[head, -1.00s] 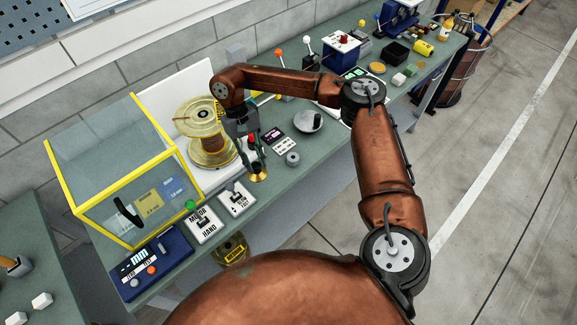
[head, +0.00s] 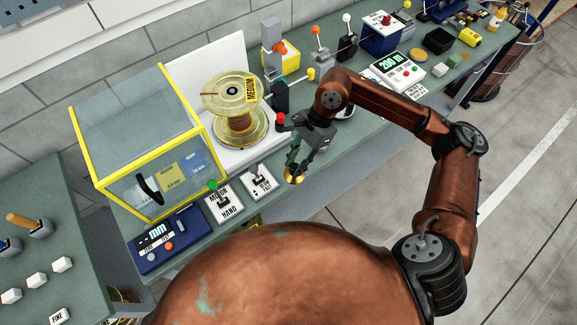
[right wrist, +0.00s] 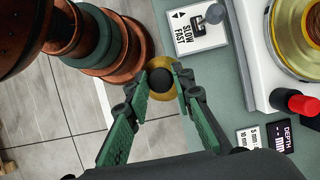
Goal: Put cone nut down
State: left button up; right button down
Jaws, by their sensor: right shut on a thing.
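The cone nut (head: 295,178) is a small brass-coloured piece at the bench's front edge in the head view. My right gripper (head: 293,168) points down and is shut on it. In the right wrist view the cone nut (right wrist: 164,99) shows as a gold round with a black centre, between the green-padded fingertips of my right gripper (right wrist: 161,84). It appears held over or just beyond the bench edge; its height is unclear. My left gripper is not in view.
A clear spool (head: 238,122) wound with copper stands behind the gripper, beside a yellow-framed guard box (head: 105,150). The slow/fast switch plate (head: 263,182) and motor/hand plate (head: 224,207) lie left of the gripper. A meter (head: 397,72) stands farther right on the bench.

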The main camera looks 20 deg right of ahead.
jog(key=m, duration=0.1)
jog(key=s+m+t, duration=0.1)
jog(key=s+a+m, duration=0.1)
jog(key=m, duration=0.1)
jog(key=shift+r, duration=0.3)
jog(key=s+a+r+m+t+h, duration=0.15)
jog(key=s+m+t, duration=0.25)
jog(key=m, duration=0.5)
jog(key=shift+m, duration=0.3)
jog(key=w+f, duration=0.1)
jog(key=w, duration=0.2)
jog(key=w+d+f, duration=0.1)
jog(key=w, duration=0.2)
jog(key=w+d+f, duration=0.1)
jog(key=w, duration=0.1)
jog(key=shift+w+d+f, duration=0.1)
jog(key=shift+w, duration=0.3)
jog(key=w+f, duration=0.1)
jog(key=f, duration=0.2)
jog(key=w+f, duration=0.2)
jog(key=f, duration=0.1)
jog(key=w+d+f+p, duration=0.1)
jog(key=w+f, duration=0.1)
jog(key=f, duration=0.1)
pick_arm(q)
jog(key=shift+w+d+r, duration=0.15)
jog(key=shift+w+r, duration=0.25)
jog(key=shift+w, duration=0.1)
pick_arm(e)
jog(key=shift+f, duration=0.15)
